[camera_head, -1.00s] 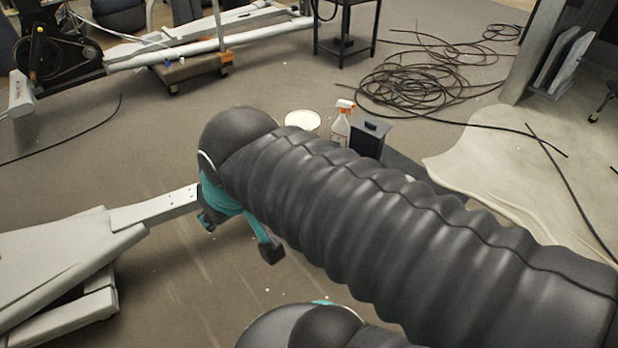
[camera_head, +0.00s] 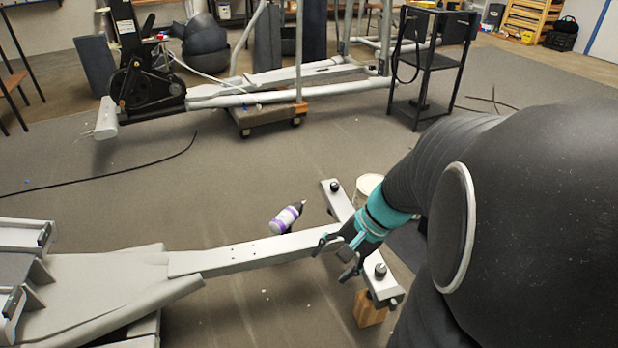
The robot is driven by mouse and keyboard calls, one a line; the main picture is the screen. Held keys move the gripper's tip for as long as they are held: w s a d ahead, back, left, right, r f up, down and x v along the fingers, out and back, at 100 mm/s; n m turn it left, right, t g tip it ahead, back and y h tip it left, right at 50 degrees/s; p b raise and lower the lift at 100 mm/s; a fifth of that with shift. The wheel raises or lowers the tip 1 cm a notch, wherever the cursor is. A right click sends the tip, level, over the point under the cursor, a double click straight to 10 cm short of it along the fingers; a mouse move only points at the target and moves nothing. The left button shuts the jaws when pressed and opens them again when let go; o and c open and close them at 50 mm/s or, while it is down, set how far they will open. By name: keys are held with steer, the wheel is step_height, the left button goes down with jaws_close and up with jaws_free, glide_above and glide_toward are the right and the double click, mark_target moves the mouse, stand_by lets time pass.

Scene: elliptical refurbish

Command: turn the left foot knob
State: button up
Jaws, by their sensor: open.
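A light grey beam (camera_head: 235,258) runs right to a crossbar (camera_head: 345,208). One black foot knob (camera_head: 334,187) sits at the crossbar's far left end. My gripper (camera_head: 335,259), dark with a teal wrist, is open and empty. In the picture it appears over the joint of beam and crossbar, between the two knobs and closer to the near one. Its height above the bar is hard to tell. My arm hides the floor on the right.
A purple-labelled bottle (camera_head: 286,218) is tilted beside the beam. A white bucket (camera_head: 366,186) is behind my wrist. A wheeled dolly (camera_head: 266,118) under another machine and a black stand (camera_head: 428,75) are farther back. Open floor lies between.

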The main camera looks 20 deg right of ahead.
steer(key=w+d+f+m+t+y, duration=0.25)
steer(key=d+f+m+t, duration=0.25)
steer(key=d+f+m, duration=0.5)
steer(key=m+t+h+b, duration=0.2)
steer(key=m+t+h, duration=0.3)
steer(key=m, duration=0.7)
glide_toward(383, 268)
steer(key=shift+t+y, duration=0.35)
steer(key=shift+t, duration=0.15)
steer(key=x, duration=0.7)
steer(key=f+x, duration=0.1)
steer(key=x, duration=0.2)
steer(key=shift+w+d, duration=0.1)
steer(key=shift+w, duration=0.1)
steer(key=c, duration=1.2)
